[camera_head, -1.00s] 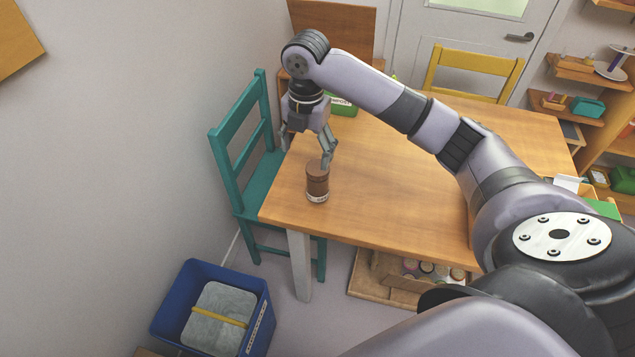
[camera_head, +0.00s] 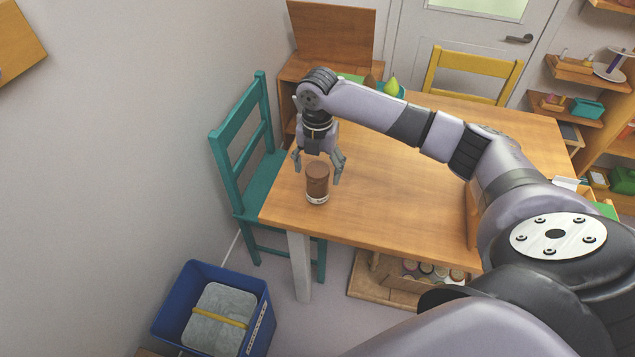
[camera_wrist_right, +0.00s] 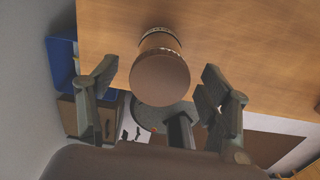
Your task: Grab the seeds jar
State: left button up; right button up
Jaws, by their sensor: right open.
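The seeds jar (camera_head: 317,181), a brown jar with a pale band near its base, stands upright on the wooden table (camera_head: 410,196) near its front left corner. My right gripper (camera_head: 318,177) is open, its fingers pointing down, close behind the jar's upper part. In the right wrist view the jar (camera_wrist_right: 160,72) shows its round brown lid, ahead of and between the spread fingers of the gripper (camera_wrist_right: 158,100). The fingers do not appear to touch it. My left gripper is not in view.
A teal chair (camera_head: 246,150) stands against the table's left side. A yellow chair (camera_head: 474,73) is behind it. A blue bin (camera_head: 212,310) is on the floor at lower left. The tabletop around the jar is clear.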

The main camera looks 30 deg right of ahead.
notch_tip(320, 180, down, 5)
jog(key=shift+f+p, duration=0.1)
jog(key=shift+p, duration=0.3)
jog(key=c, duration=1.5)
